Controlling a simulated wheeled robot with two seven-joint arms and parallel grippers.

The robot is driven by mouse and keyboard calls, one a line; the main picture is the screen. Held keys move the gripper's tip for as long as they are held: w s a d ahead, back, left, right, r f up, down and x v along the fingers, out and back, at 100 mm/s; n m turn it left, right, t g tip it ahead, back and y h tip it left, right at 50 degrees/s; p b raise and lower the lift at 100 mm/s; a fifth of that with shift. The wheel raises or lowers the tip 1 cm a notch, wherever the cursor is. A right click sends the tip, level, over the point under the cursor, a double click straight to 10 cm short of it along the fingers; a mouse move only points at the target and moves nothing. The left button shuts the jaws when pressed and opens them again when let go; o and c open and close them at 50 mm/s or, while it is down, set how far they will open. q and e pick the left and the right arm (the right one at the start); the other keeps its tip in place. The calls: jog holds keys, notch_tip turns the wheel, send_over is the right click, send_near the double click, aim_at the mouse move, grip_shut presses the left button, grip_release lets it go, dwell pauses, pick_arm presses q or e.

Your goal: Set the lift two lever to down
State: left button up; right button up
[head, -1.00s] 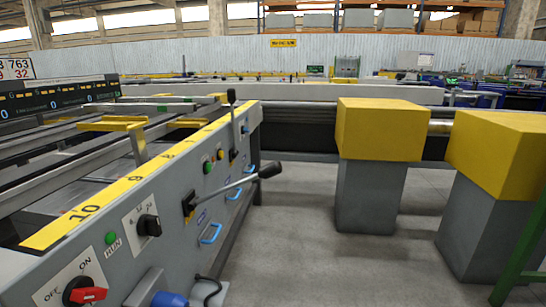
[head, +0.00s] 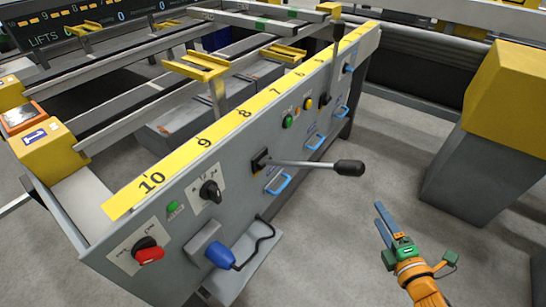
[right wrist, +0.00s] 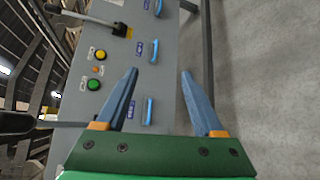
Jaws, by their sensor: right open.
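Two black-knobbed levers stand on the grey slanted control panel (head: 230,165); I cannot read which one is lift two. The near lever (head: 310,165) sticks outward from the panel, its knob to the right. The far lever (head: 336,50) points upright near the panel's far end. My right gripper (head: 381,217) is open and empty, right of and below the near knob, apart from it. In the right wrist view its fingers (right wrist: 160,72) are spread in front of the panel, with the far lever (right wrist: 95,20) at the top and another black lever (right wrist: 25,122) at left. My left gripper is not visible.
The panel carries green and yellow buttons (head: 308,102), blue handles (head: 278,184), a black rotary knob (head: 210,191), a red switch (head: 149,254) and a blue plug (head: 220,256). A yellow-topped post (head: 505,90) stands at right. Open floor lies between.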

notch_tip(320, 180, up, 11)
jog(key=a+n+y+p, duration=0.2)
jog(key=n+y+p, duration=0.25)
jog(key=n, duration=0.35)
jog(key=n+g+y+p, duration=0.35)
jog(key=n+y, duration=0.35)
jog(key=n, duration=0.7)
send_near(353, 169)
jog(key=w, duration=0.2)
jog(key=w+a, duration=0.1)
jog(key=shift+w+a+f+g+b, duration=0.1)
jog(key=shift+w+f+g+b, duration=0.15)
jog(key=shift+w+f+b, duration=0.1)
jog(key=shift+a+n+g+y, duration=0.3)
jog(key=shift+a+n+y, duration=0.05)
jog(key=shift+n, duration=0.05)
jog(key=x, duration=0.6)
jog(key=shift+w+a+f+p, duration=0.15)
jog(key=shift+w+f+p, duration=0.1)
jog(key=shift+p, duration=0.15)
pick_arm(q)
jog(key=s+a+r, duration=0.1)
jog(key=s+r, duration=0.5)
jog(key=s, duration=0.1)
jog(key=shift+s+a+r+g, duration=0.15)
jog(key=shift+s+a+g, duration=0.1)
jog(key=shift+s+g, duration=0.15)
pick_arm(e)
grip_shut()
